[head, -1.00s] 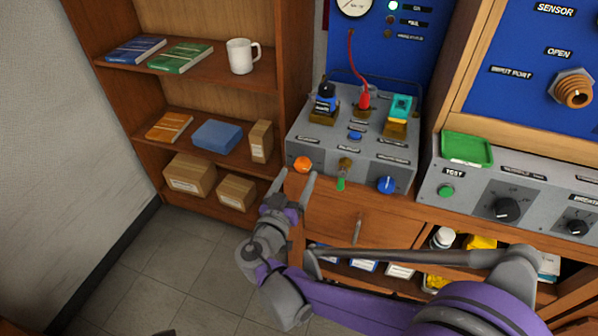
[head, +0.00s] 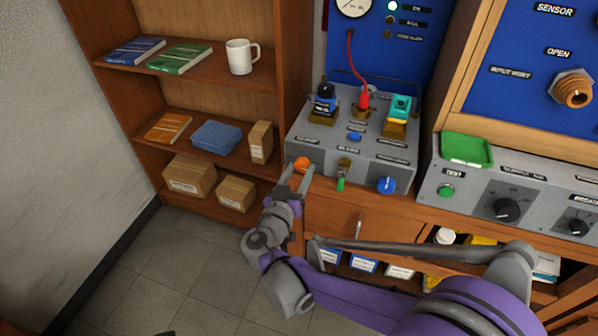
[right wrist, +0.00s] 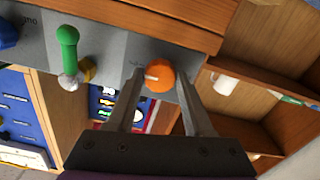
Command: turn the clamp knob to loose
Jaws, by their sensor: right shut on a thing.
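The orange knob (head: 301,163), the one my right gripper is on, sits at the left of the grey fixture's front face. It also shows in the right wrist view (right wrist: 159,77), with a pale mark on its face. My right gripper (head: 298,172) is shut on it, one finger on each side; in the wrist view the fingers (right wrist: 160,88) flank the knob. The label by the knob is too small to read. My left gripper is not in view.
To the right on the same face are a green-handled lever (head: 341,184) and a blue knob (head: 386,185). The grey fixture (head: 310,142) carries several fittings and a red cable plug (head: 364,101). A shelf with a white mug (head: 241,57) stands left. A green tray (head: 466,149) lies right.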

